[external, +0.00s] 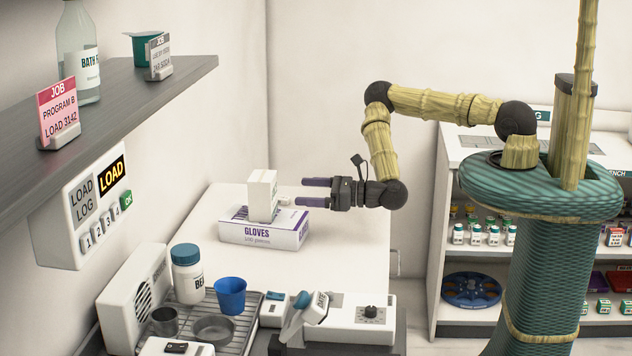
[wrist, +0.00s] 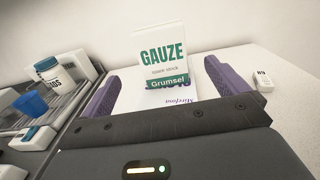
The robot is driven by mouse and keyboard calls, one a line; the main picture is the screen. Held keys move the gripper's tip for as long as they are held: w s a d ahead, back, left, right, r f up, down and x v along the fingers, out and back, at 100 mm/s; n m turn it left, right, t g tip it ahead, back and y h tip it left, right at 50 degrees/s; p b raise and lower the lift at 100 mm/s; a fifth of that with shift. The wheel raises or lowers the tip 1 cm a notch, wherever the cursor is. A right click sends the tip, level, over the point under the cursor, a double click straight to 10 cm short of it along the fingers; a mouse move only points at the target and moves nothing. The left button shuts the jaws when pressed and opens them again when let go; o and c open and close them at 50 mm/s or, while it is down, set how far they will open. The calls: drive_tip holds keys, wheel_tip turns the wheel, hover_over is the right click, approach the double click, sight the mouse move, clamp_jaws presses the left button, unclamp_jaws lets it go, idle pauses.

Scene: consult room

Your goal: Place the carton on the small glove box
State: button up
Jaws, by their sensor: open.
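The carton (external: 262,194) is a small white box standing upright on top of the glove box (external: 262,234), which is white with purple print and reads GLOVES. In the wrist view the carton (wrist: 164,58) reads GAUZE and Grumsel, and the glove box's white top (wrist: 178,99) shows below it. My gripper (external: 305,191) is open, with its purple fingers level and pointing left at the carton, just right of it. In the wrist view the fingers (wrist: 168,90) are spread wide on both sides, clear of the carton. The carton's far side is hidden.
The white counter (external: 350,225) is clear right of the glove box. A rack with a white bottle (external: 187,275) and blue cup (external: 230,295) stands in front. A grey shelf (external: 120,90) with signs and a bottle overhangs the left. A small white item (wrist: 264,79) lies right in the wrist view.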

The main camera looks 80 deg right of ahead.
drive_tip(key=s+a+n+g+y, duration=0.1)
drive_tip(key=a+n+g+y, duration=0.4)
drive_tip(key=n, duration=0.8)
drive_tip(key=s+d+r+n+g+h, duration=0.2)
drive_tip(key=s+d+r+n+g, duration=0.3)
drive_tip(key=s+n, duration=0.6)
drive_tip(key=s+d+r+n+g+h, duration=0.3)
drive_tip(key=s+d+r+n+g, duration=0.2)
drive_tip(key=s+n, duration=0.6)
drive_tip(key=d+r, duration=0.2)
drive_tip(key=d, duration=0.1)
drive_tip(key=shift+r+n, duration=0.35)
drive_tip(key=shift+n, duration=0.05)
drive_tip(key=shift+w, duration=0.1)
